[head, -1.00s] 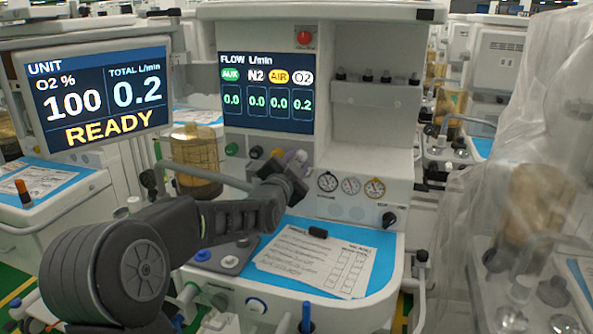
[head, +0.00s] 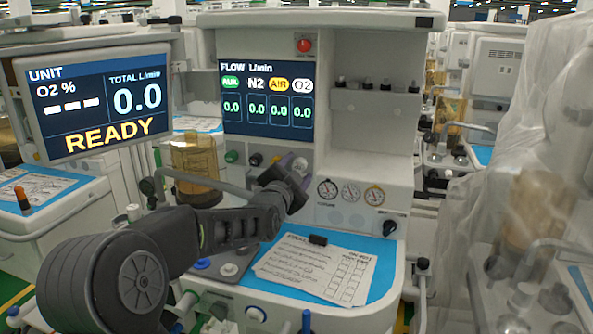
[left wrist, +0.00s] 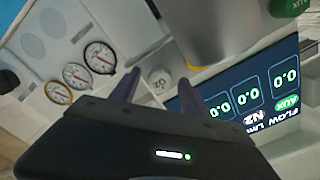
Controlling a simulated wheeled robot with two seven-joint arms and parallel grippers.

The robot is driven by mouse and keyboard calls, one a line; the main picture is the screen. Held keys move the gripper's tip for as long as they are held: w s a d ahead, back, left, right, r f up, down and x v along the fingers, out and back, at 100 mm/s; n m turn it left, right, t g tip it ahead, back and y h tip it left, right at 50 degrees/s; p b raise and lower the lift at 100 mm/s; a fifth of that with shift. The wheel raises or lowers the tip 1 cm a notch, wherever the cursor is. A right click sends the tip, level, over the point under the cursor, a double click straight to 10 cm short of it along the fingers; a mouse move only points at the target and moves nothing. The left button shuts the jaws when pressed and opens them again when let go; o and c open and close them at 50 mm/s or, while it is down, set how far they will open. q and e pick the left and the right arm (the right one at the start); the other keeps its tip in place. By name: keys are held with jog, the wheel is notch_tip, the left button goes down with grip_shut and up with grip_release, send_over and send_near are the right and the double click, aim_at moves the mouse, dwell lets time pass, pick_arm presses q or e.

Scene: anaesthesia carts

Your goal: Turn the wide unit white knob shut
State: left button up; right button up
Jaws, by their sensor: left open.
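The white knob (head: 300,165) is on the front panel below the flow display, partly hidden behind my left gripper (head: 292,162). In the left wrist view the white knob (left wrist: 160,80) shows between and just beyond the two spread fingertips of my left gripper (left wrist: 157,80). The fingers are open, with a gap visible on both sides of the knob. The flow display (head: 267,96) reads 0.0 in every column, O2 included. The unit screen (head: 97,103) shows total 0.0, dashes for O2 % and READY. My right gripper is not in view.
A green knob (head: 232,156) and a black knob (head: 256,159) sit left of the white knob. Gauges (head: 350,193) are to its right. A blue worktop with a paper sheet (head: 316,267) lies below. A plastic-draped cart (head: 530,190) stands at the right.

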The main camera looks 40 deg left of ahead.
pick_arm(q)
jog(key=shift+s, duration=0.1)
jog(key=b+v, duration=0.1)
jog(key=v, duration=0.6)
jog(key=shift+s+d, duration=0.2)
jog(key=shift+s, duration=0.1)
dwell(0.3)
